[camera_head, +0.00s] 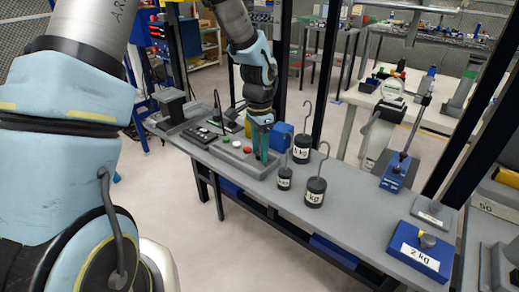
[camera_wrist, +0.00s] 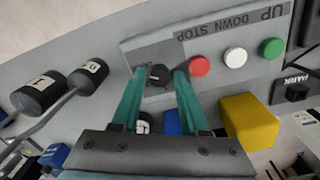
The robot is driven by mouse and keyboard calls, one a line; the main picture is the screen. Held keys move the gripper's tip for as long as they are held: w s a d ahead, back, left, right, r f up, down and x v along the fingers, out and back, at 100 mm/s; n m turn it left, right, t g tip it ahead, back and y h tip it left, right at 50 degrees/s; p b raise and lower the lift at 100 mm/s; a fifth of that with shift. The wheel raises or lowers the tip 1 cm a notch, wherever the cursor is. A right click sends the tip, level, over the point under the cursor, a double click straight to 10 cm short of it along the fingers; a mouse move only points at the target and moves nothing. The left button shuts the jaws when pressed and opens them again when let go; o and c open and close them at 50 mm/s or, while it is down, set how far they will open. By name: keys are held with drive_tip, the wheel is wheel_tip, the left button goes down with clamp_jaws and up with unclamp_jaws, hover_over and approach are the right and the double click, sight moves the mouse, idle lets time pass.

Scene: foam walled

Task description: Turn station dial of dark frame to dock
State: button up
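A round black dial (camera_wrist: 158,75) sits on a grey control panel (camera_wrist: 205,45) marked UP, DOWN, STOP. My gripper (camera_wrist: 160,74) is open, its two teal fingers pointing at the panel with one tip on each side of this dial. A small gap seems to show at each side; contact is hard to tell. In the head view my gripper (camera_head: 262,150) is down at the right end of the panel (camera_head: 236,160) and hides the dial. A second dark knob (camera_wrist: 296,92) sits beside a PARK label at the right of the wrist view. No dock mark is readable.
Red (camera_wrist: 199,66), white (camera_wrist: 236,57) and green (camera_wrist: 271,48) buttons line the panel. A yellow block (camera_wrist: 249,120) is near my right finger. Hooked black weights (camera_head: 315,190) stand close right of my gripper. Black frame posts (camera_head: 325,70) rise behind the bench.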

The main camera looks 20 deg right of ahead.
sight(259, 153)
drive_tip(key=shift+o, duration=1.2)
drive_tip(key=shift+r, duration=0.1)
wheel_tip(259, 153, up, 11)
drive_tip(key=b, duration=0.1)
drive_tip(key=shift+f, duration=0.2)
drive_tip(key=shift+w+a, duration=0.1)
drive_tip(key=s+a+f+n+t, duration=0.1)
drive_tip(key=a+n, duration=0.6)
drive_tip(key=a, duration=0.8)
drive_tip(key=s+a+f+n, duration=0.1)
drive_tip(key=s+a+n, duration=0.2)
drive_tip(key=a+n, duration=0.5)
drive_tip(key=a, duration=0.7)
drive_tip(key=shift+s+a+f+n+t, duration=0.2)
drive_tip(key=shift+s+n+t, duration=0.1)
drive_tip(key=shift+t, duration=0.1)
drive_tip(key=shift+w, duration=0.1)
